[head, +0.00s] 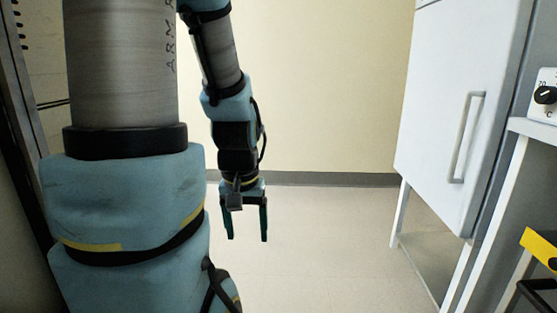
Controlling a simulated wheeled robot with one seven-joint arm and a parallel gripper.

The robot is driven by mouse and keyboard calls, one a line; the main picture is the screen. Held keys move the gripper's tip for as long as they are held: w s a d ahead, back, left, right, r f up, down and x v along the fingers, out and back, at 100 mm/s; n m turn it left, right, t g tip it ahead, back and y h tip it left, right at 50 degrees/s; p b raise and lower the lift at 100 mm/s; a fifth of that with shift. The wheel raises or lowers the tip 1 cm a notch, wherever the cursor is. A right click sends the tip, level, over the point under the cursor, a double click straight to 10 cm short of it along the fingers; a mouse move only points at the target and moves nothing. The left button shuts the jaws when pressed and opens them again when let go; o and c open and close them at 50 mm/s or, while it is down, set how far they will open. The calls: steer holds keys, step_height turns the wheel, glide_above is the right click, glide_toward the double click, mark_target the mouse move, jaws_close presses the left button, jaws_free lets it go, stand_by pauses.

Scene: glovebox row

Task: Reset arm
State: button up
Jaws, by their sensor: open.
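My gripper (246,238) hangs in the middle-left of the head view, pointing down. Its two dark green fingers are apart, with nothing between them. The floor shows behind and below it. My arm comes down to it from the top of the picture, and a thick part of my arm fills the left side. My gripper touches nothing that I can see.
A white cabinet (452,110) with a long vertical handle (467,138) stands on legs at the right. A white device with a black knob (545,95) is at the right edge. A yellow object (540,247) is at the lower right. The middle floor (320,250) is clear up to the wall.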

step_height(320, 180, up, 28)
steer(key=p, duration=2.6)
steer(key=shift+r+p, duration=0.2)
steer(key=shift+p, duration=0.2)
steer(key=shift+c, duration=0.6)
steer(key=shift+f, duration=0.1)
